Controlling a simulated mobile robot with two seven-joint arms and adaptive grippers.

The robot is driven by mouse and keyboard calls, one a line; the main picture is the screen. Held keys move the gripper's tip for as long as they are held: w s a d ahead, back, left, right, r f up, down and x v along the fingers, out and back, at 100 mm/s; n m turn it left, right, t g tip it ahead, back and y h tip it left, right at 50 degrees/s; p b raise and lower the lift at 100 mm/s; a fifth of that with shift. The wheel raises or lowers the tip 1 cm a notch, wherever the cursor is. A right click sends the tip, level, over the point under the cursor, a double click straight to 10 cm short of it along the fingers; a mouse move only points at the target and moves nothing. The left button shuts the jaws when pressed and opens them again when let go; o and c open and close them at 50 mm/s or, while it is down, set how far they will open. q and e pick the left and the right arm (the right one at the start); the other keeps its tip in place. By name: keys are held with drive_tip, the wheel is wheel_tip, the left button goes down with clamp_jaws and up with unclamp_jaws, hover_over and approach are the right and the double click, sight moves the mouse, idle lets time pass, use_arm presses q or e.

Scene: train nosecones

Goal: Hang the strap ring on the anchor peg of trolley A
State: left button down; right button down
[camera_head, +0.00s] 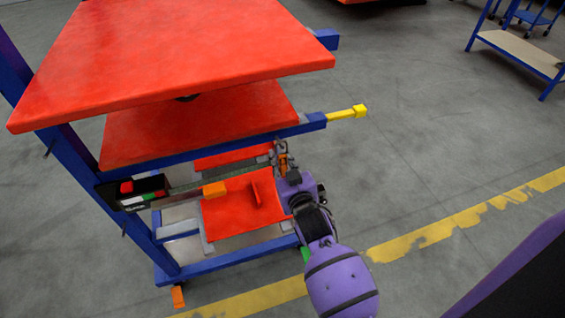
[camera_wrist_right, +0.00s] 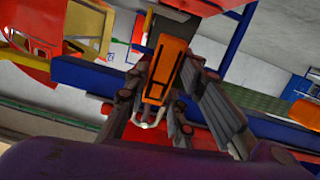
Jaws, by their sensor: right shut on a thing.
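My right gripper (camera_head: 283,166) is beside the right side of the blue-framed trolley (camera_head: 230,258), below its middle shelf. It is shut on an orange end piece (camera_wrist_right: 165,70), which shows between its fingers in the right wrist view. A small pale curved loop (camera_wrist_right: 150,118) shows by this piece; I cannot tell whether it is the strap ring. A dark strap (camera_head: 244,181) runs from a black box (camera_head: 134,194) on the trolley's left towards the gripper. A yellow peg (camera_head: 345,113) sticks out to the right from the blue beam, above and right of the gripper. My left gripper is not in view.
Red panels (camera_head: 180,55) overhang the work area from above. An orange block (camera_head: 214,189) and an upright red fin (camera_head: 255,192) lie near the strap. The floor right of the trolley is clear, with a worn yellow line (camera_head: 440,230). A blue cart (camera_head: 520,52) stands far right.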

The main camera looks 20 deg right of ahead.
drive_tip(key=c, duration=1.4)
unclamp_jaws()
drive_tip(key=s+r, duration=0.3)
drive_tip(key=s, duration=0.9)
drive_tip(key=s+d+f+g, duration=0.1)
drive_tip(key=s+f+g, duration=0.2)
drive_tip(key=s+f, duration=0.7)
drive_tip(key=s+d+f+g+p, duration=0.1)
drive_tip(key=s+f+g, duration=0.3)
drive_tip(key=s+f, duration=0.6)
drive_tip(key=s+d, duration=0.1)
drive_tip(key=s, duration=0.3)
drive_tip(key=shift+s+f+m, duration=0.3)
drive_tip(key=shift+f, duration=0.05)
